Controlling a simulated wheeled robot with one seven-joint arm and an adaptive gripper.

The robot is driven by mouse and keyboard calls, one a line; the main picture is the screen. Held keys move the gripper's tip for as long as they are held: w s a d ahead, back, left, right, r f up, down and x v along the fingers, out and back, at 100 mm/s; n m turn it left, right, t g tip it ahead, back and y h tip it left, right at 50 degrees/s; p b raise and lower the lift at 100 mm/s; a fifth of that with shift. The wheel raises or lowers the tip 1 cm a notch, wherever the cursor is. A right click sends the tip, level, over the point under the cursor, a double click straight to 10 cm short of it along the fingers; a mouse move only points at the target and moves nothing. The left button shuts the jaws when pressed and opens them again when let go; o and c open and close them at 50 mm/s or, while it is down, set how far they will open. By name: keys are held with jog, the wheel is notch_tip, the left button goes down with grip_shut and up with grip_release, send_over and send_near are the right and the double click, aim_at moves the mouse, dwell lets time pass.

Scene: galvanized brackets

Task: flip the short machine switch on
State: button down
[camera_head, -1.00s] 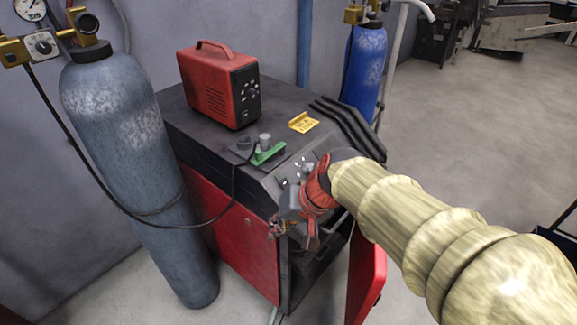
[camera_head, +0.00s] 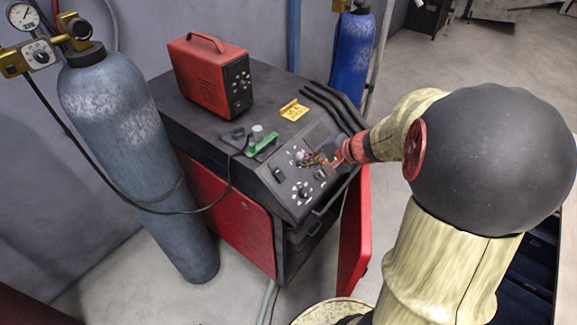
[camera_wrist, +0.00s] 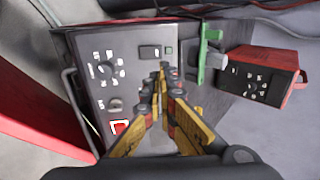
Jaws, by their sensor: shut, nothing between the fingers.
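The machine's sloped control panel (camera_head: 284,200) faces me on the front of the black and red cabinet. In the wrist view the panel carries a dark switch (camera_wrist: 150,52) beside a small green part, a large dial (camera_wrist: 105,70), a small knob (camera_wrist: 114,105) and a red switch (camera_wrist: 119,127). The dark switch (camera_head: 277,173) and dial (camera_head: 302,190) also show in the head view. I cannot tell which one is the short switch. My gripper (camera_head: 304,158) is shut and empty over the panel's upper part; its fingertips (camera_wrist: 165,72) appear just beside the dark switch. Contact is unclear.
A red box (camera_head: 212,75), a green clamp (camera_head: 262,146) and a yellow bracket (camera_head: 294,110) sit on the cabinet top. A grey gas cylinder (camera_head: 130,150) with a hose stands left, a blue one (camera_head: 352,60) behind. A red door (camera_head: 355,235) hangs open below.

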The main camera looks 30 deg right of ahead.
aim_at(276, 170)
jog(key=b+x, duration=0.1)
jog(key=x, duration=1.2)
jog(key=shift+w+a+f, duration=0.1)
jog(key=shift+w+f, duration=0.1)
jog(key=shift+w, duration=0.15)
jog(key=shift+r, duration=0.1)
jog(key=shift+w+a+g+p, duration=0.2)
jog(key=shift+w+g+p, duration=0.2)
jog(key=shift+p, duration=0.8)
jog(key=shift+d+f+b, duration=0.1)
jog(key=shift+f+b, duration=0.15)
jog(key=shift+b, duration=0.05)
jog(key=shift+s, duration=0.15)
jog(key=shift+f, duration=0.1)
jog(key=shift+s+d+f+b, duration=0.2)
jog(key=shift+s+d+b, duration=0.05)
jog(key=shift+s+b, duration=0.45)
